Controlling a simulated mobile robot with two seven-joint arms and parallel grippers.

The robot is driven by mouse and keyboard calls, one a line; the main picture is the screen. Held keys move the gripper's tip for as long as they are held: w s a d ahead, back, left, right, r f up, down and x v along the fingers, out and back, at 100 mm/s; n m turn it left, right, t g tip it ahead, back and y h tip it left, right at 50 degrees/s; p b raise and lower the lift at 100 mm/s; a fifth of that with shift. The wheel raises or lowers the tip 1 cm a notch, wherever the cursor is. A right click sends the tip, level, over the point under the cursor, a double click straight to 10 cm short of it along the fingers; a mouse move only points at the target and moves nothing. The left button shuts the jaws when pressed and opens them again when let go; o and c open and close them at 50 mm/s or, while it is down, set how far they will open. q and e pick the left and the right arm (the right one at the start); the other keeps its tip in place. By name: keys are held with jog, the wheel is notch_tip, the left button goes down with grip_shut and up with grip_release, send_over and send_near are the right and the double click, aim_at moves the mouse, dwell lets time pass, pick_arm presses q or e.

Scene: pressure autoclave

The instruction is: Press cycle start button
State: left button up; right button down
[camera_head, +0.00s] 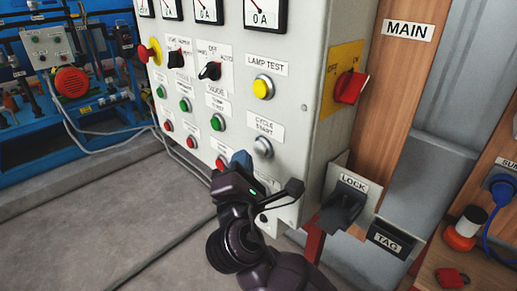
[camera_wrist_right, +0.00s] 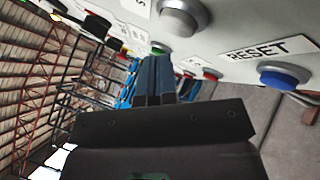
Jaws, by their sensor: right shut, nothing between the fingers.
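The cycle start button (camera_head: 263,147) is a round silver button under a "CYCLE START" label (camera_head: 265,127), low on the grey panel (camera_head: 318,60). In the right wrist view a silver button (camera_wrist_right: 182,15) shows at the top, above and right of my fingertips. My right gripper (camera_head: 241,158) is shut and empty, just below and left of the cycle start button in the head view. Its blue-grey fingers (camera_wrist_right: 153,65) point toward the panel; I cannot tell whether they touch it. My left gripper is not in view.
A blue button (camera_wrist_right: 279,76) sits by a "RESET" label (camera_wrist_right: 257,49). The panel also bears a yellow lamp test button (camera_head: 263,87), green and red buttons, and a red main switch (camera_head: 351,88). A lock plate (camera_head: 352,186) stands right of my gripper. Open floor lies left.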

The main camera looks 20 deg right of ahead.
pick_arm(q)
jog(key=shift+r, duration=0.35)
pick_arm(e)
jog(key=a, duration=0.1)
jog(key=s+a, duration=0.1)
jog(key=a, duration=0.2)
jog(key=shift+s+a, duration=0.15)
jog(key=shift+s, duration=0.15)
dwell(0.5)
